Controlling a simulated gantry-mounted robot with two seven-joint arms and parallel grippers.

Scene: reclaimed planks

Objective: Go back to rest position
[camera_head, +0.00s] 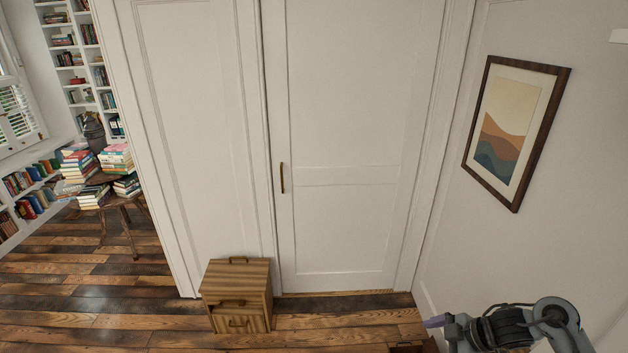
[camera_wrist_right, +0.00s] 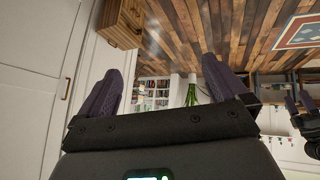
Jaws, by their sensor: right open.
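My right gripper (camera_wrist_right: 161,66) shows in its wrist view with its two purple fingers spread apart and nothing between them. In the head view, part of my right arm is at the bottom right, with a purple finger (camera_head: 437,321) pointing left. At the right edge of the wrist view is what looks like my left gripper (camera_wrist_right: 298,101), small and with purple fingers. Whether it is open or shut is unclear, and it does not show in the head view.
A white door (camera_head: 345,225) stands shut ahead. A small wooden cabinet (camera_head: 237,280) sits on the plank floor (camera_head: 95,315) left of it. A framed picture (camera_head: 515,130) hangs on the right wall. A stool with books (camera_head: 115,158) is far left. The left floor is mostly clear.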

